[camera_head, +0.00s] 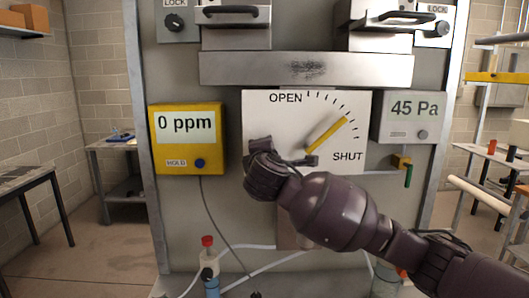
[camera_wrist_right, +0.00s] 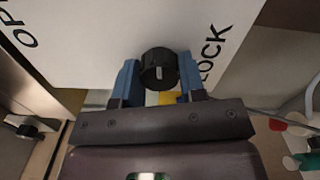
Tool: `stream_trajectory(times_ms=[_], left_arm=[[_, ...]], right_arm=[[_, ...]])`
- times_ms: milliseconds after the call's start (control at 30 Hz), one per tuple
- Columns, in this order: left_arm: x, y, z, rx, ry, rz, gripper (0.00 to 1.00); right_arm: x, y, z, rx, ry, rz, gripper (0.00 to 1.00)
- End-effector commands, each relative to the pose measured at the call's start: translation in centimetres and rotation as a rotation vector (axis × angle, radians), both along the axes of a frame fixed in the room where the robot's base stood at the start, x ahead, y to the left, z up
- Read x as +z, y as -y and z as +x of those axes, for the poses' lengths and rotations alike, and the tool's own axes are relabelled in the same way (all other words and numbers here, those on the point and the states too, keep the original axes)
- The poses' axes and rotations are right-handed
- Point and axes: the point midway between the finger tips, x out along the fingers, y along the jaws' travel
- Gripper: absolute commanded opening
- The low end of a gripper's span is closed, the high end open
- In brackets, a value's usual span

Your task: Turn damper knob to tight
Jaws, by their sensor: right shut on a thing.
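The white damper panel (camera_head: 270,118) carries the words OPEN and SHUT with a row of tick marks between them. A yellow pointer (camera_head: 327,134) slants up to the right among the ticks, between the two words. In the right wrist view a black round knob (camera_wrist_right: 158,62) sits on a white panel lettered "OP" and "LOCK". My right gripper (camera_wrist_right: 158,78) is shut on this knob, with one blue finger on each side. In the head view my right arm hides the knob and the fingertips. My left gripper is not in view.
A yellow 0 ppm meter (camera_head: 187,158) is left of the panel, and a grey 45 Pa gauge (camera_head: 413,108) is right. Above are a metal bar (camera_head: 305,69) and two LOCK knobs. Hoses and a red-capped bottle (camera_head: 208,257) stand below.

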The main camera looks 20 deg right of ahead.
Motion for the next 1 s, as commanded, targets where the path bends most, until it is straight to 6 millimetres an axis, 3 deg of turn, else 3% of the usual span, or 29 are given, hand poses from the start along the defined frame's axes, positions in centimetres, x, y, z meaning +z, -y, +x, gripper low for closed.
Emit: stream_trajectory(times_ms=[500,1000], left_arm=[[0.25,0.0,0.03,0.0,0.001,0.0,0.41],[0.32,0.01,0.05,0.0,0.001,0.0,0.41]], right_arm=[[-0.34,-0.11,-0.01,-0.001,0.104,0.388,0.14],[-0.29,-0.13,0.0,0.001,0.136,0.499,0.14]])
